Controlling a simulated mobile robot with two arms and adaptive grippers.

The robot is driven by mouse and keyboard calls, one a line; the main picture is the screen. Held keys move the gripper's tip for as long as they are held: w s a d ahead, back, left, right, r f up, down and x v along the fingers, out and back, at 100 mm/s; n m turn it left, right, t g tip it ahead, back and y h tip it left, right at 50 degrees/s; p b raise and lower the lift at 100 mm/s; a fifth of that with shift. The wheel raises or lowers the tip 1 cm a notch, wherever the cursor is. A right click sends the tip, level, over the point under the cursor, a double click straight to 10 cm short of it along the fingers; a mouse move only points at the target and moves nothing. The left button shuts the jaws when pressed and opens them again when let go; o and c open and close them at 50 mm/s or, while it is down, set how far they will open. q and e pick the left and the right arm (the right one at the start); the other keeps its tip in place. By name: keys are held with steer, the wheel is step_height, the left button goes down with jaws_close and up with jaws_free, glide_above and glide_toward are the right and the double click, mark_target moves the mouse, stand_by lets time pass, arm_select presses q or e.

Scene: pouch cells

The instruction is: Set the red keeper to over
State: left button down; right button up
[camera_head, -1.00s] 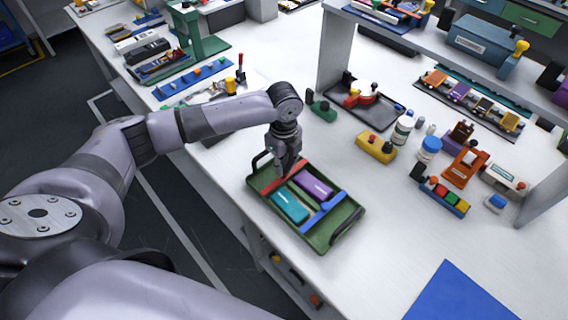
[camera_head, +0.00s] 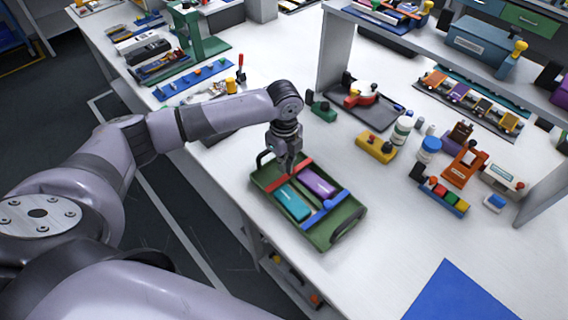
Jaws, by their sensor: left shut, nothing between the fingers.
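A green tray (camera_head: 266,199) with dark handles at its ends lies on the white table. In it are a teal pouch cell (camera_head: 292,202) and a purple pouch cell (camera_head: 318,183). The red keeper (camera_head: 287,178) is a bar across the tray at the cells' upper-left ends. A blue keeper (camera_head: 322,212) crosses at their lower-right ends. My left gripper (camera_head: 291,168) is shut and empty, pointing down at the red keeper's middle. It hides a little of the bar; I cannot tell whether it touches. My right gripper is out of view.
A blue mat (camera_head: 458,294) lies at lower right. White table between tray and mat is clear.

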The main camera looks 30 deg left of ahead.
arm_select(q)
steer(key=c, duration=2.3)
jaws_free()
steer(key=shift+s+f, duration=0.15)
steer(key=shift+f, duration=0.2)
steer(key=o, duration=0.4)
steer(key=shift+f, duration=0.1)
steer(key=o, duration=0.5)
steer(key=shift+a, duration=0.1)
steer(key=shift+w+r+p, duration=0.2)
steer(key=shift+r+p, duration=8.1)
steer(key=shift+r, duration=1.8)
